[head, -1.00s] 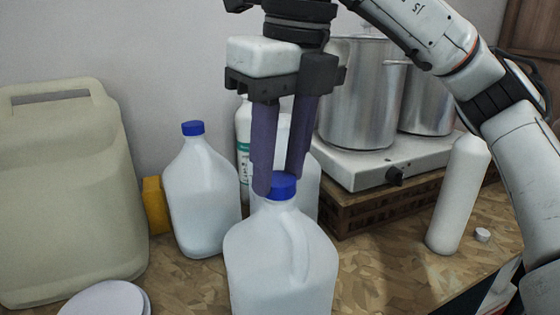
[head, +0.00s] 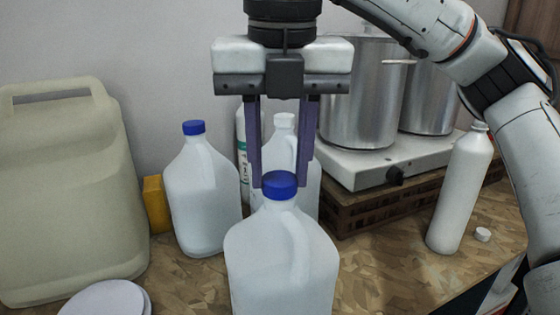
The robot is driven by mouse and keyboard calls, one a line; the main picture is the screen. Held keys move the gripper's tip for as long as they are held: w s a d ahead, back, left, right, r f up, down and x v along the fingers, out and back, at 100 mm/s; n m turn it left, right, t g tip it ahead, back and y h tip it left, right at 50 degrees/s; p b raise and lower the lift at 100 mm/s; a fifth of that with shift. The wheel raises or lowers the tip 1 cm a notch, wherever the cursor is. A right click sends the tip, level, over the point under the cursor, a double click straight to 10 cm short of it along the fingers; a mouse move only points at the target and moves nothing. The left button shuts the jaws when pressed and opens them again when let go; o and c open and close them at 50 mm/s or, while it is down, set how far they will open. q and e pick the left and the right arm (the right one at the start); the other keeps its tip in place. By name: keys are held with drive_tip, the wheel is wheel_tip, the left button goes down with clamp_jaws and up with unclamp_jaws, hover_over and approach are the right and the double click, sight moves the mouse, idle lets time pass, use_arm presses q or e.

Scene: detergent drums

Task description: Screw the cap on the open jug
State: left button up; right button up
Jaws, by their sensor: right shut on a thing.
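The front jug (head: 268,252) is a translucent white jug with a handle, upright on the counter. A blue cap (head: 279,186) sits on top of its neck; I cannot tell how tightly it is seated. My right gripper (head: 279,180) points straight down from above, with one purple finger on each side of the cap. It is shut on the cap. The jug's neck is hidden under the cap. My left gripper is not in view.
A blue-capped jug (head: 201,195) stands behind left, and a white-capped jug (head: 286,145) behind the fingers. A large beige canister (head: 65,200) fills the left.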

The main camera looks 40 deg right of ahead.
drive_tip(key=m, duration=0.3)
drive_tip(key=shift+f+m+g, duration=0.15)
drive_tip(key=shift+m+g, duration=0.15)
drive_tip(key=shift+m, duration=0.1)
drive_tip(key=o, duration=1)
drive_tip(key=n, duration=0.4)
drive_tip(key=shift+r+n, duration=0.2)
drive_tip(key=shift+n, duration=0.7)
